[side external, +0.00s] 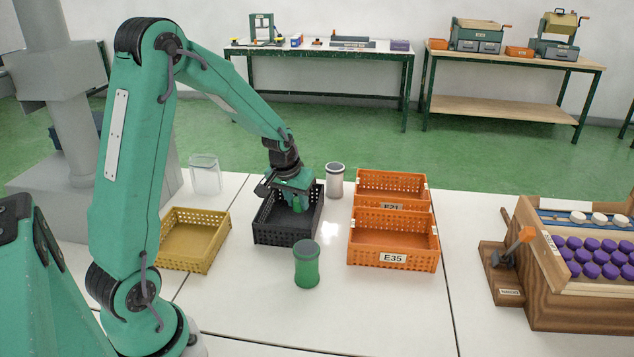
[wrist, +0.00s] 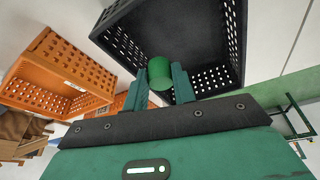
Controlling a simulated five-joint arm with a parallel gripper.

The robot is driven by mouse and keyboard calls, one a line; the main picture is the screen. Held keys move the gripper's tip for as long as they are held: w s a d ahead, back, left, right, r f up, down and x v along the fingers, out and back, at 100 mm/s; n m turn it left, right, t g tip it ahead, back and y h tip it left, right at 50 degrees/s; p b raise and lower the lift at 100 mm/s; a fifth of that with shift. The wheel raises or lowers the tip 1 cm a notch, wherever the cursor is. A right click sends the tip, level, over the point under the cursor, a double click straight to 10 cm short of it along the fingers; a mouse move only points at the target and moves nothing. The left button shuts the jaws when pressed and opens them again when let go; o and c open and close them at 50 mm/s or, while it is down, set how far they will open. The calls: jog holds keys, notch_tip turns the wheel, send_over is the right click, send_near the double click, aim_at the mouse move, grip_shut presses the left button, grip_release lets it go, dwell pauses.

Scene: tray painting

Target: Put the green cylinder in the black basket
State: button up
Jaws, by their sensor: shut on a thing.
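My gripper (side external: 297,200) is shut on a green cylinder (wrist: 160,72), gripped between the two green fingers. The cylinder also shows in the side view (side external: 299,203), over the basket's opening and partly hidden by the gripper. I cannot tell whether its lower end touches the basket floor. Another green container (side external: 307,264), with a dark rim, stands upright on the table in front of the basket.
A yellow basket (side external: 192,240) stands left of the black one. Two orange crates (side external: 394,246) stand to its right, the front one labelled E35. A white cylinder (side external: 335,180) and a clear container (side external: 205,174) stand behind. A wooden rack (side external: 575,290) with purple caps is far right.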

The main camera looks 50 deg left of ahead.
send_over(293, 220)
jog(key=s, duration=0.1)
jog(key=f, duration=0.2)
jog(key=shift+s+d+f, duration=0.15)
jog(key=shift+d+f, duration=0.15)
jog(key=shift+f, duration=2.05)
jog(key=o, duration=0.9)
jog(key=shift+f, duration=0.1)
jog(key=shift+o, duration=0.2)
jog(key=v, duration=1.2)
jog(key=shift+d+r, duration=0.2)
